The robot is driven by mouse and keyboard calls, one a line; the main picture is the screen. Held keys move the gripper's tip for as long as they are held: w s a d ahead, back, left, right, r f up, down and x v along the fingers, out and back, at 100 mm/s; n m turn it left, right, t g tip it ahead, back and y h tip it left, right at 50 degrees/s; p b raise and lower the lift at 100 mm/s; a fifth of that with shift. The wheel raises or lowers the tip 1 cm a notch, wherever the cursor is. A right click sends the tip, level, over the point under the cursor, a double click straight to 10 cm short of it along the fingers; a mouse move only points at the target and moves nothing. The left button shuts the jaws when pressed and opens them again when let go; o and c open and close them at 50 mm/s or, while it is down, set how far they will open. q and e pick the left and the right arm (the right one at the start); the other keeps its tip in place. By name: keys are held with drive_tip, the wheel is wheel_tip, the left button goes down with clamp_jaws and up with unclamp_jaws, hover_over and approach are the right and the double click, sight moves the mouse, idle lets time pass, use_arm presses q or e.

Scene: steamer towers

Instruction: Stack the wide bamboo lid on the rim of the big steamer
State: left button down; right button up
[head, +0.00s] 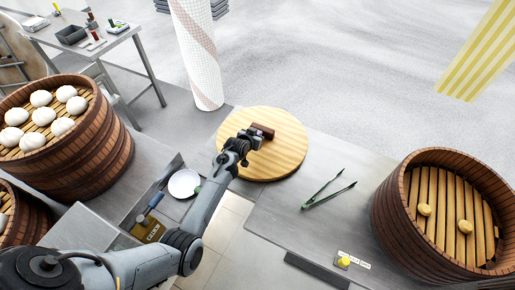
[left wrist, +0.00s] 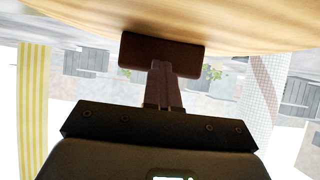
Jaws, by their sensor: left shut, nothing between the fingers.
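The wide bamboo lid (head: 285,155) is a round pale disc with a dark brown bar handle (head: 263,130). It is at the middle of the head view, over the counter's edge; I cannot tell whether it rests there. My left gripper (head: 254,136) is at the handle, its fingers shut with nothing between them. In the left wrist view the closed fingers (left wrist: 163,88) meet the handle (left wrist: 160,54) in the picture, with the lid (left wrist: 230,22) behind; contact is unclear. A large open brown steamer (head: 415,248) stands at the right, with two yellowish buns on its slats. My right gripper is not in view.
Green tongs (head: 326,192) lie on the counter (head: 280,222) between lid and right steamer. A steamer with white buns (head: 85,160) stands left, another partly visible below it. A white plate (head: 184,183) is near my left arm. A yellow item (head: 344,262) lies at the front edge.

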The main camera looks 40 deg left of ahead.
use_arm(q)
drive_tip(key=shift+f+b, duration=0.8)
drive_tip(key=shift+f, duration=0.55)
